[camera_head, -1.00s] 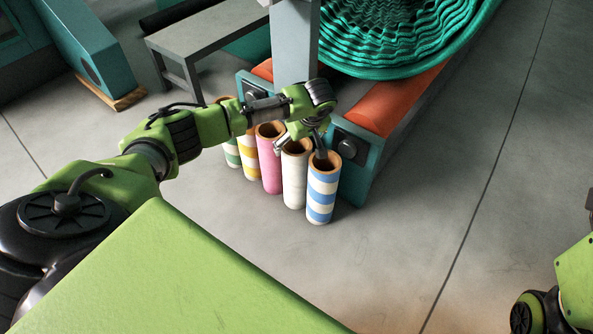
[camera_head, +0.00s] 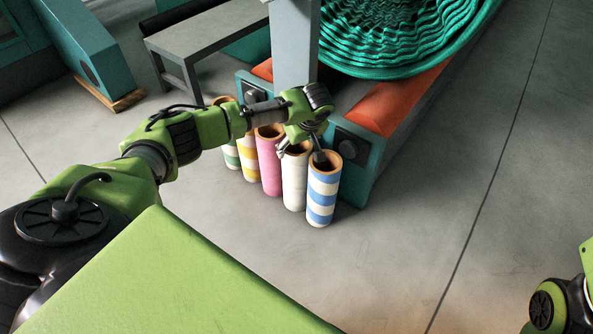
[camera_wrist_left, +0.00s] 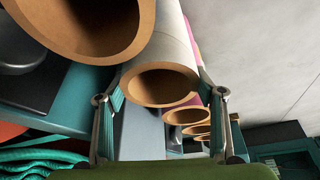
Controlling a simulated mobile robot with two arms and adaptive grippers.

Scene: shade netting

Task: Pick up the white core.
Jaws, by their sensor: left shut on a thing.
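The white core (camera_head: 294,184) is a plain pale tube standing upright in a row of cores, between the pink core (camera_head: 270,168) and the blue-and-white striped core (camera_head: 322,190). My left gripper (camera_head: 300,153) is at its top end, shut on it with one finger on each side. In the left wrist view, the white core's brown open rim (camera_wrist_left: 160,85) lies between the two fingers of my left gripper (camera_wrist_left: 161,92). The core's base appears to be on the floor. My right gripper is out of view.
A yellow striped core (camera_head: 248,160) and a green striped core (camera_head: 229,155) continue the row. A teal-ended rack (camera_head: 362,165) with an orange pad (camera_head: 385,103) stands close behind. A grey post (camera_head: 293,45) rises there. The floor (camera_head: 440,220) on the right is clear.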

